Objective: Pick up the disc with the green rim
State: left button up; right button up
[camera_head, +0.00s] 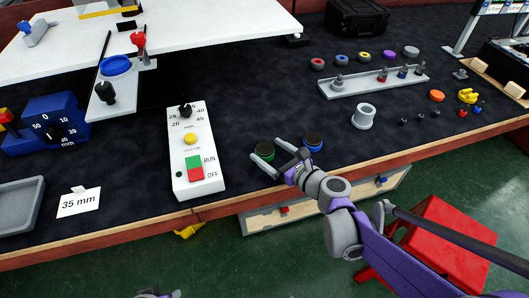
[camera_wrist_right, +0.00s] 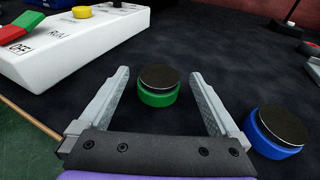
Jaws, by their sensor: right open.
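The disc with the green rim (camera_head: 264,155) lies on the dark mat near the table's front edge. In the right wrist view the green-rimmed disc (camera_wrist_right: 158,96) has a flat black top. My right gripper (camera_head: 266,150) is open, with one finger on each side of this disc. In the right wrist view the gripper (camera_wrist_right: 159,74) shows a gap between each finger and the disc, and nothing is held. A small part of my left arm shows at the bottom edge in the head view; its jaw state cannot be seen.
A blue-rimmed disc (camera_head: 313,142) lies just right of my right gripper, close to its finger (camera_wrist_right: 278,140). A white control box (camera_head: 204,150) with RUN/OFF switch stands to the left. A grey spool (camera_head: 364,117) stands further right. Dark mat behind the disc is clear.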

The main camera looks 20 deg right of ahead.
jog(key=x, duration=0.2)
jog(key=shift+w+a+f, duration=0.1)
jog(key=shift+w+a, duration=0.05)
jog(key=shift+w, duration=0.1)
jog(key=shift+s, duration=0.1)
jog(key=c, duration=1.5)
